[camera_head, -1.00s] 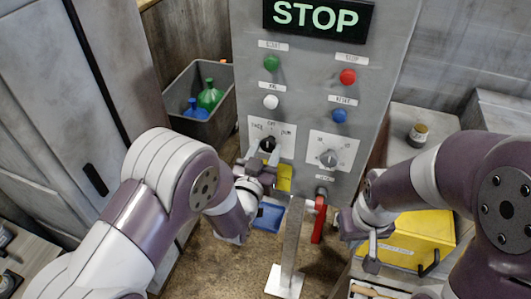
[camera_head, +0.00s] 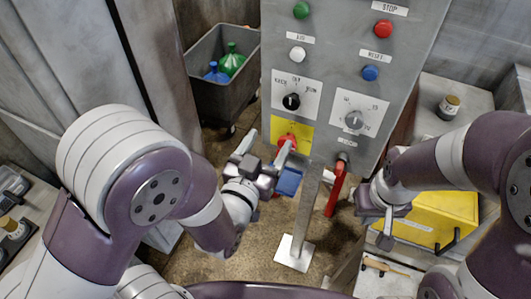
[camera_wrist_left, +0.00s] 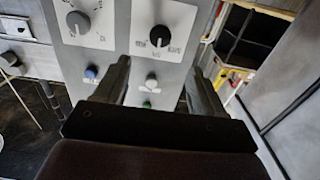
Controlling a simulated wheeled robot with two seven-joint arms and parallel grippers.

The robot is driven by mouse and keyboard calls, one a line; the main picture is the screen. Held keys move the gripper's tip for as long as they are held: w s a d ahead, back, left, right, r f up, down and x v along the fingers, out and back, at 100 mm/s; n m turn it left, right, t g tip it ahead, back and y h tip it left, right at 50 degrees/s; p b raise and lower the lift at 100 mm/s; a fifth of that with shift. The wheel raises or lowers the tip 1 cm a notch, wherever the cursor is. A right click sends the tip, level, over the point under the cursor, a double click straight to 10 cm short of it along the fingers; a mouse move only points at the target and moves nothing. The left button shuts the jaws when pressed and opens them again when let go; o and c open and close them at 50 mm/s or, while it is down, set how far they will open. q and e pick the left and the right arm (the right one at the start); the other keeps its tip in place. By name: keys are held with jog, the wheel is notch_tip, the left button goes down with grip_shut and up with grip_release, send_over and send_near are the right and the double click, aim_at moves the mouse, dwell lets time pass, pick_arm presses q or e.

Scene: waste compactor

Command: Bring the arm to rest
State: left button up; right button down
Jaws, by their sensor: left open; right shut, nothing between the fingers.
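My left gripper (camera_head: 267,146) is open and empty, in front of the lower left of the grey control panel (camera_head: 328,75). My right gripper (camera_head: 384,228) is shut and empty, pointing down beside the yellow box (camera_head: 430,216).
A red-handled lever (camera_head: 336,188) and a metal post (camera_head: 307,200) stand below the panel. A grey bin (camera_head: 219,95) with green and blue bottles is behind left. A can (camera_head: 448,107) stands on the right ledge. Brown floor shows between the arms.

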pick_arm(q)
jog(key=shift+s+a, duration=0.1)
jog(key=shift+s, duration=0.25)
jog(key=s+f+g+y+b, duration=0.1)
jog(key=s+f+g, duration=0.1)
jog(key=f+g, duration=0.35)
jog(key=s+f+g+y, duration=0.1)
jog(key=s+f+g, duration=0.25)
jog(key=f, duration=0.35)
jog(key=s+a+f+n+g+y+b, duration=0.1)
jog(key=a+g+b, duration=0.1)
jog(key=a, duration=0.5)
jog(key=s+a+f+n+g+y+b, duration=0.1)
jog(key=a+n+g+y+b, duration=0.1)
jog(key=a+g, duration=0.3)
jog(key=shift+s+a+f+y+b, duration=0.3)
jog(key=shift+a+b, duration=0.2)
jog(key=shift+a, duration=0.65)
